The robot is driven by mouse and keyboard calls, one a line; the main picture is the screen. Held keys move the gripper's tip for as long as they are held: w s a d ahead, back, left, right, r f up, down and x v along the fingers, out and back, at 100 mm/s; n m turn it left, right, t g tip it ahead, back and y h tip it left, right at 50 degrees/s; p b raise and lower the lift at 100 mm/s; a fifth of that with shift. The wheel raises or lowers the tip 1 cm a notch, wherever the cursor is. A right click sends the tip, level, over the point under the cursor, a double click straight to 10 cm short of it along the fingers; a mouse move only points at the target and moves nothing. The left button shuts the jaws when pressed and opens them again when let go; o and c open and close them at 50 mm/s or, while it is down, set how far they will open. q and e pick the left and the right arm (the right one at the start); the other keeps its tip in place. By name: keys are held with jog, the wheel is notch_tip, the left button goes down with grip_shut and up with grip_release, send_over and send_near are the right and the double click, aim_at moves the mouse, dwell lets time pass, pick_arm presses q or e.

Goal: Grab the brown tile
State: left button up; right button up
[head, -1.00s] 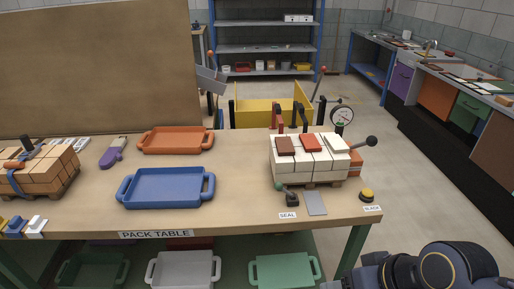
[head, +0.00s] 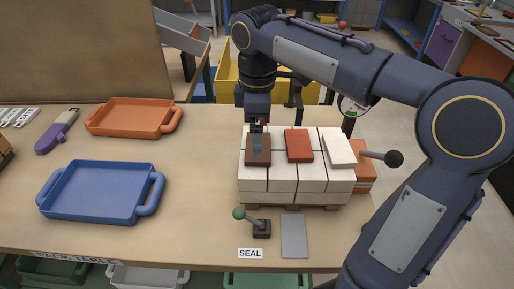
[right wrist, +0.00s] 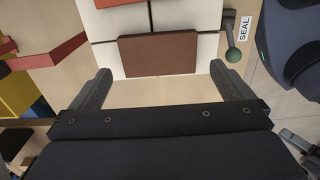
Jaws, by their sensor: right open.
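The brown tile (head: 257,157) lies flat on the front left of the white brick stack (head: 297,181). My right gripper (head: 258,138) points down over the tile and partly hides it in the head view. In the right wrist view, the brown tile (right wrist: 158,54) lies just beyond the open fingertips of the gripper (right wrist: 160,80), roughly centred between them. Nothing is between the fingers. I cannot tell the exact height above the tile. My left gripper is not in view.
A red tile (head: 299,146) and a white tile (head: 339,151) lie beside it on the stack. A green-knobbed lever (head: 240,215) and a grey plate (head: 294,236) are in front. A black-knobbed lever (head: 393,158) sticks out right. Blue (head: 95,217) and orange (head: 129,132) trays stand left.

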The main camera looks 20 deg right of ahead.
notch_tip(320, 180, down, 4)
jog(key=shift+w+d+f, duration=0.1)
jog(key=shift+f, duration=0.1)
jog(key=shift+c, duration=0.4)
jog(key=c, duration=0.7)
jog(key=shift+r, duration=0.1)
